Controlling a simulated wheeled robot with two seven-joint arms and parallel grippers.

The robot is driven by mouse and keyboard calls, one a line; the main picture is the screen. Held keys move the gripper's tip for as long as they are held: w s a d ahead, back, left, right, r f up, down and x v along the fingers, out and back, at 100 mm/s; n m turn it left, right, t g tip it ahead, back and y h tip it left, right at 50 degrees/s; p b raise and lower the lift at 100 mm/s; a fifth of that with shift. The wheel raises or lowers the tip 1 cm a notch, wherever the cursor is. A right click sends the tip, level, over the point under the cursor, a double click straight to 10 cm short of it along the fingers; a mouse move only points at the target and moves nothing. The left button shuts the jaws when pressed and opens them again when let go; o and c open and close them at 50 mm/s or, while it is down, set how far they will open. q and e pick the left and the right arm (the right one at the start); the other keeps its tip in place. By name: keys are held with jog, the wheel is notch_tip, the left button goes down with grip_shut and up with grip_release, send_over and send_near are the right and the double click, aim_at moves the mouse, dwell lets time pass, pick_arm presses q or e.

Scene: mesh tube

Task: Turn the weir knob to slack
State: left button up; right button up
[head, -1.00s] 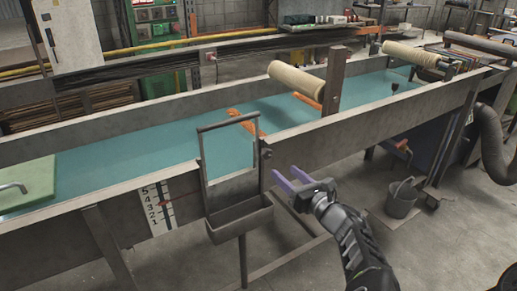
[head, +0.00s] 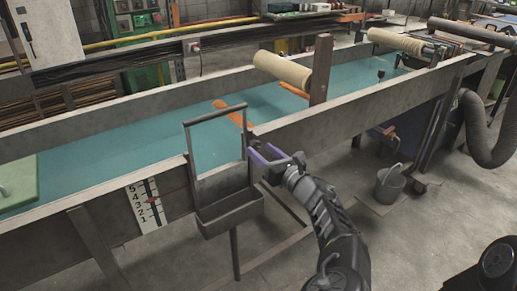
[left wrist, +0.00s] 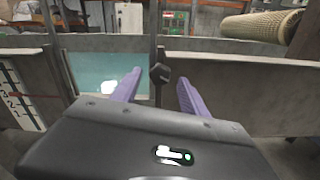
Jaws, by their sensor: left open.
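The weir (head: 187,150) is a grey upright frame with a small trough below, set in the near wall of the long water channel. Its dark knob shows in the left wrist view (left wrist: 160,73), on a post beside the frame. My left gripper (head: 257,150) has purple fingers and is open. In the left wrist view one finger is on each side of the knob, with gaps on both sides; I cannot tell whether the tips reach past it. In the head view the gripper mostly hides the knob. My right gripper is not in view.
A scale board with a red mark (head: 148,205) is on the channel wall left of the weir. A pale roller (head: 283,70) and a brown post (head: 321,70) stand behind the gripper. A grey bucket (head: 389,185) is on the floor at right.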

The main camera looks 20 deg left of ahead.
pick_arm(q)
jog(key=shift+x, duration=1.15)
jog(key=shift+c, duration=0.2)
jog(key=shift+d, duration=0.1)
grip_shut()
